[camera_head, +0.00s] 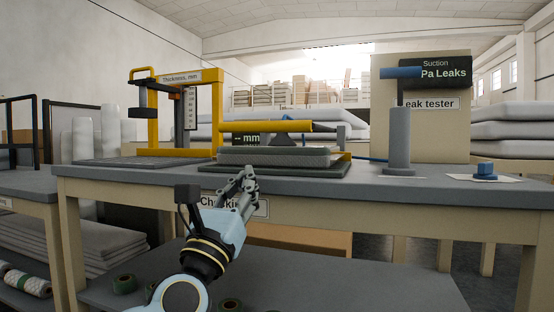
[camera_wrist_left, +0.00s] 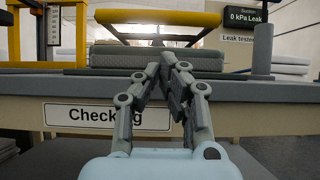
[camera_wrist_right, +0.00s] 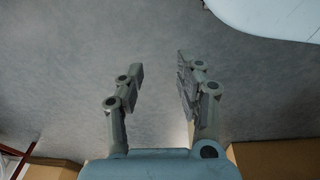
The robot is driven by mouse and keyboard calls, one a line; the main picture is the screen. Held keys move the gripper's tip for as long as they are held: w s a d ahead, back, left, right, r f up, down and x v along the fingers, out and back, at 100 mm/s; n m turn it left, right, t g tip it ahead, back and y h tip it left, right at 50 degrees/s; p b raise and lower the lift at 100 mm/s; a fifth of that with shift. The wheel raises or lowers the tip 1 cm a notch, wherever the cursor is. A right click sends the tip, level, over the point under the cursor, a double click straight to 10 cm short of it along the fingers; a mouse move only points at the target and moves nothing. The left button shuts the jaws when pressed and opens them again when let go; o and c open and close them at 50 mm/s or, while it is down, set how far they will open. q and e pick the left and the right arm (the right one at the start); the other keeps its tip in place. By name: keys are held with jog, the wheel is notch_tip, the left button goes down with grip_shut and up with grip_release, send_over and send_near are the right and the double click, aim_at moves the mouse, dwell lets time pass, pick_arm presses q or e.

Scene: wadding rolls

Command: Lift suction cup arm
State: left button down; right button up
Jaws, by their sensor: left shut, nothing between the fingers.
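The leak tester (camera_head: 425,135) stands at the right of the table. In front of its panel, a grey cylinder (camera_head: 400,135) carries a thin post with a blue horizontal bar (camera_head: 400,72) at the top; I cannot tell for sure which part is the suction cup arm. My left gripper (camera_head: 247,178) is in front of the table's near edge, left of the tester and apart from it. In the left wrist view its fingertips (camera_wrist_left: 162,62) meet with nothing between them. My right gripper (camera_wrist_right: 160,66) shows only in its own wrist view, with fingers apart and empty over a plain grey surface.
A yellow thickness gauge (camera_head: 153,110) stands at the back left of the table (camera_head: 320,190). A grey stack of pads (camera_head: 275,156) under a yellow bar (camera_head: 266,127) lies mid-table. A blue piece (camera_head: 485,170) sits on a white sheet at the right.

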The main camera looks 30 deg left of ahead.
pick_arm(q)
jog(key=shift+w, duration=0.1)
